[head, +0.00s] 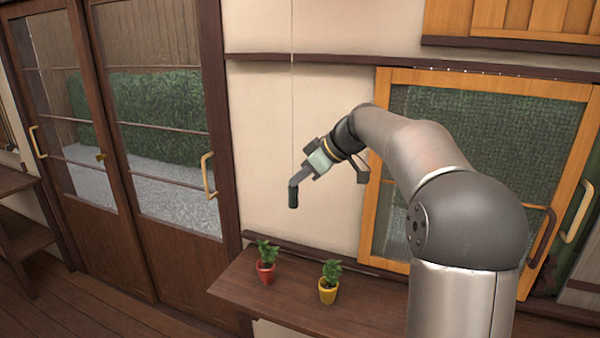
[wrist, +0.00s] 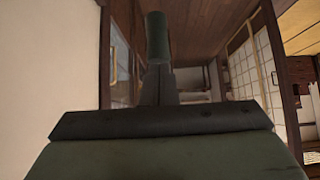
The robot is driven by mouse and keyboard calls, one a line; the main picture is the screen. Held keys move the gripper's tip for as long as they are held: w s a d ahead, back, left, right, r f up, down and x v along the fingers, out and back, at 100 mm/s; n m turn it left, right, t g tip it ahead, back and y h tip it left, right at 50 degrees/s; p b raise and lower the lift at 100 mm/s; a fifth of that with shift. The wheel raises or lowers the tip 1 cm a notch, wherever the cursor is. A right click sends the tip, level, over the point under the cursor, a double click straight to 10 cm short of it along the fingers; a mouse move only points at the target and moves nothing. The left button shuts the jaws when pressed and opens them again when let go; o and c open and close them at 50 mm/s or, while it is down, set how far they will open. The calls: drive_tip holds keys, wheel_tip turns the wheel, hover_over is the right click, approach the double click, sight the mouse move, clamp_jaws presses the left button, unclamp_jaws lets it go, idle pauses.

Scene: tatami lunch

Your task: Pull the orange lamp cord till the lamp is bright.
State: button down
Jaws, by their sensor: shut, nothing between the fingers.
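A thin pale cord (head: 292,110) hangs from above in the head view, with a dark green cylindrical pull (head: 293,196) at its lower end. No orange shows on the cord, and the lamp is out of view. My gripper (head: 299,178) is right at the top of the pull, its fingers shut with nothing seen held between them. In the wrist view the green pull (wrist: 157,38) stands just beyond the fingertips (wrist: 156,70). Whether the fingers touch it I cannot tell.
Below, a brown wooden shelf (head: 245,290) carries a red-potted plant (head: 265,272) and a yellow-potted plant (head: 328,290). Dark-framed glass doors (head: 160,130) stand to the left. An orange-framed window (head: 377,215) is behind my arm. The air around the pull is clear.

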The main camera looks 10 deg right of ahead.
drive_tip(key=a+r+v, duration=0.1)
drive_tip(key=v, duration=1.1)
drive_tip(key=shift+w+r+b, duration=0.25)
drive_tip(key=shift+w+b, duration=0.1)
drive_tip(key=shift+b, duration=0.1)
drive_tip(key=shift+a, duration=0.1)
idle(0.7)
drive_tip(key=s+a+f+m+g+h, duration=0.35)
drive_tip(key=s+a+f+m, duration=0.3)
drive_tip(key=s+f, duration=0.7)
drive_tip(key=s+f+m+h, duration=0.3)
drive_tip(key=s+f+m, duration=0.1)
drive_tip(key=s+f, duration=1.3)
drive_tip(key=shift+s+a+g+h, duration=0.35)
drive_tip(key=shift+s+g, duration=0.1)
drive_tip(key=shift+s, duration=0.8)
